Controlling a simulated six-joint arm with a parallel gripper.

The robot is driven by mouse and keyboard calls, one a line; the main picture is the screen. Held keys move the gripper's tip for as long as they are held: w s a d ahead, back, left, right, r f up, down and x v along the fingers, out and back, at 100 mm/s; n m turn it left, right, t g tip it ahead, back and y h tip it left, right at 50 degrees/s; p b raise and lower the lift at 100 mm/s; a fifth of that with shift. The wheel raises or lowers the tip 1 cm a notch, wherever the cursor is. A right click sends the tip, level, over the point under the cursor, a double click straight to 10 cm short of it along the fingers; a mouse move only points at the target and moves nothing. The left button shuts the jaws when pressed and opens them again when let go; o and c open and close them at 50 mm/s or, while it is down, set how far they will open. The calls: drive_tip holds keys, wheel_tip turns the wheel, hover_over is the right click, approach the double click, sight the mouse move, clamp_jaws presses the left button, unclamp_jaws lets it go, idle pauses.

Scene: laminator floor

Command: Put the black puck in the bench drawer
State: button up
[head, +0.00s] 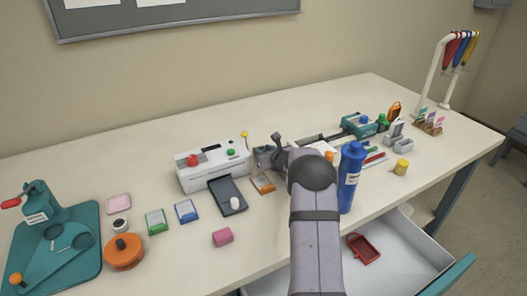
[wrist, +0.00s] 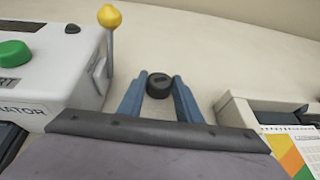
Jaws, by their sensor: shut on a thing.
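The black puck (wrist: 159,87) sits between the two blue-grey fingers of my gripper (wrist: 160,79) in the wrist view. The fingers are shut on its sides, near the fingertips. I cannot tell whether it touches the bench top. In the head view my gripper (head: 268,156) is just right of the white laminator, with its fingers and the puck hidden or too small to make out. The bench drawer (head: 405,270) is pulled open below the front edge at the right.
The white laminator (head: 214,168), with a yellow-knobbed lever (wrist: 110,18), stands close left of my gripper. A tall blue bottle (head: 350,178) stands beside my arm, toward the drawer. A teal device (head: 361,124) and small items are at right. Behind the puck the bench is clear.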

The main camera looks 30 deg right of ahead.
drive_tip(key=o, duration=1)
drive_tip(key=shift+r, duration=0.1)
drive_tip(key=shift+r+p, duration=0.15)
drive_tip(key=shift+p, duration=0.25)
drive_tip(key=shift+s+b, duration=0.3)
drive_tip(key=v, duration=0.2)
drive_tip(key=shift+s+r+b, duration=0.25)
drive_tip(key=shift+r+b, duration=0.1)
wheel_tip(320, 180, up, 6)
drive_tip(key=shift+w+r, duration=0.1)
drive_tip(key=shift+r, duration=0.15)
drive_tip(key=shift+c, duration=0.9)
